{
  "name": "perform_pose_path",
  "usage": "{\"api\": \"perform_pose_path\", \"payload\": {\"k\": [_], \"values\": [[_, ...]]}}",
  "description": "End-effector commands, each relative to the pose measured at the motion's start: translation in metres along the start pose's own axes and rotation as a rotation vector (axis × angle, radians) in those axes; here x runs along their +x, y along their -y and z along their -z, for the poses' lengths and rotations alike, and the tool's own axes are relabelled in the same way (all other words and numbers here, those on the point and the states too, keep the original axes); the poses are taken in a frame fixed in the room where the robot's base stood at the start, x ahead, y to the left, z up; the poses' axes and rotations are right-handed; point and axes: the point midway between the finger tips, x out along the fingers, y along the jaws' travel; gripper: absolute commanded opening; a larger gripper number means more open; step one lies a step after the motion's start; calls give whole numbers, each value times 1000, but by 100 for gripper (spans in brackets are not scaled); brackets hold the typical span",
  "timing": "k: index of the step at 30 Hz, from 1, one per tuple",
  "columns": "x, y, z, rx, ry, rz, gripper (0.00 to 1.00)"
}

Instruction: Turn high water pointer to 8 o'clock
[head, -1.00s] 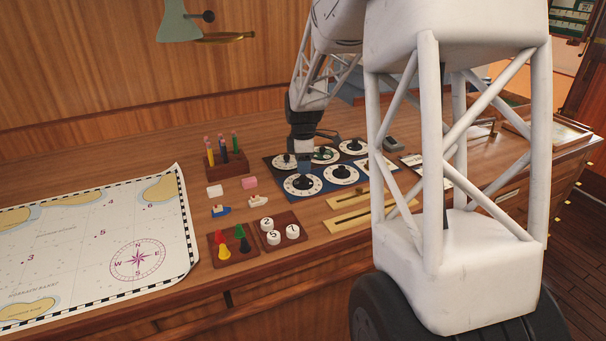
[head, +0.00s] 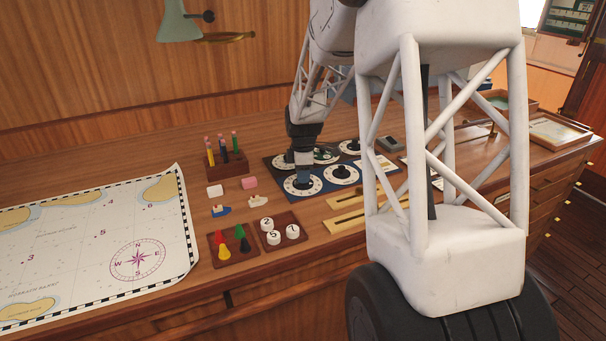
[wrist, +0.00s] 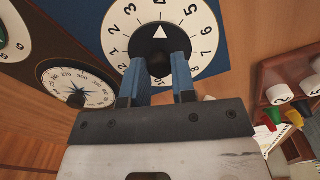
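In the head view, a dark blue panel (head: 322,188) on the desk carries several white dials with black knobs. My gripper (head: 303,180) is down at the front-left dial (head: 291,190). In the wrist view, this numbered dial (wrist: 205,30) has a black knob (wrist: 160,48) with a white triangle, which points toward the picture's top, between 3 and 5. My gripper's two blue fingers (wrist: 160,65) stand apart on either side of the knob's near part. Whether they touch it is hard to see. I cannot read a label naming the dial.
Another front dial (head: 341,175) is close by on the right. A compass dial (wrist: 95,95) shows in the wrist view. Brass slides (head: 345,220), a pen block (head: 228,164), small boats, trays of pawns and numbered discs, and a chart (head: 90,240) lie around the panel.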

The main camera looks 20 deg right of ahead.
Motion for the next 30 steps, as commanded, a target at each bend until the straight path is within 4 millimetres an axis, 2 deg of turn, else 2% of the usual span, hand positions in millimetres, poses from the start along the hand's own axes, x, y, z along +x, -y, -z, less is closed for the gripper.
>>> {"api": "perform_pose_path", "payload": {"k": [3,17,30], "values": [[0,0,0,0,0,0,1],[-1,0,0,91,0,-1,1],[-1,0,0,431,-1,-2,1]]}}
